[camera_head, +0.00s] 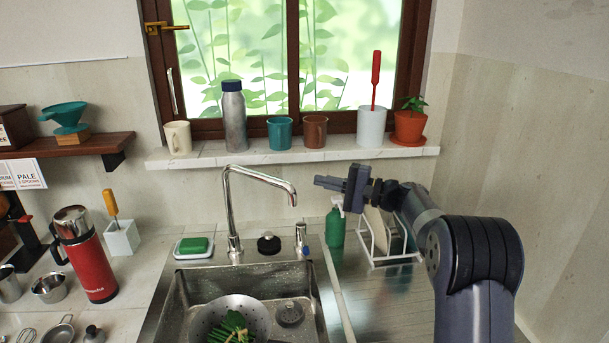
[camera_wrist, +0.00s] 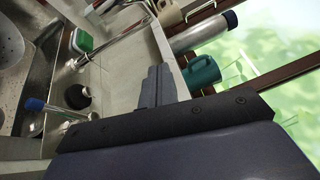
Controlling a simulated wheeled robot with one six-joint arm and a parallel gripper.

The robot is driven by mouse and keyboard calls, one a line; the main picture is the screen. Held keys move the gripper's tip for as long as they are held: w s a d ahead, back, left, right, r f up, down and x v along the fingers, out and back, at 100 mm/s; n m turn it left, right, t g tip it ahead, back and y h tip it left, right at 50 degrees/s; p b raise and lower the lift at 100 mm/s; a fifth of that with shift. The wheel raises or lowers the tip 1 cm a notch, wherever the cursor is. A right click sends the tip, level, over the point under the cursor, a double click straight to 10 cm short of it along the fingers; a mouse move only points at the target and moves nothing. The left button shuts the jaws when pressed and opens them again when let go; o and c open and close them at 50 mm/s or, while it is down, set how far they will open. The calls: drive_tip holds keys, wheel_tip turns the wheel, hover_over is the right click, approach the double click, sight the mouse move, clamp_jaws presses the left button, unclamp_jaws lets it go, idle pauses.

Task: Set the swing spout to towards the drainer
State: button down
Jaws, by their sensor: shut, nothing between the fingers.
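The chrome swing spout (camera_head: 258,176) rises behind the sink and its arm reaches to the right, with its downturned outlet over the sink's back right part. It also shows in the wrist view as a thin chrome tube (camera_wrist: 110,38). My gripper (camera_head: 320,182) is shut and empty, just right of the outlet in the picture, with a small gap showing. Its closed fingers (camera_wrist: 154,84) point toward the spout side in the wrist view. The drainer (camera_head: 376,292) is the ribbed metal board right of the sink; my arm hides part of it.
A white dish rack (camera_head: 372,247) and green bottle (camera_head: 335,228) stand below my arm. The sill behind holds a steel flask (camera_head: 234,118), teal mug (camera_head: 280,133), brown mug (camera_head: 314,131) and potted plant (camera_head: 409,127). A colander (camera_head: 208,318) sits in the sink.

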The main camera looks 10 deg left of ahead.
sight(276, 180)
drive_tip(key=s+a+r+p, duration=0.1)
drive_tip(key=a+p, duration=0.2)
drive_tip(key=a, duration=0.8)
drive_tip(key=shift+s+a+r, duration=0.15)
drive_tip(key=shift+s, duration=0.15)
drive_tip(key=shift+s+a+f+b, duration=0.2)
drive_tip(key=shift+s+b, duration=0.2)
drive_tip(key=shift+b, duration=0.25)
drive_tip(key=shift+s+a+b, duration=0.1)
drive_tip(key=shift+s+b, duration=0.15)
drive_tip(key=shift+b, duration=0.1)
drive_tip(key=shift+s+a+r, duration=0.1)
drive_tip(key=shift+s+r, duration=0.1)
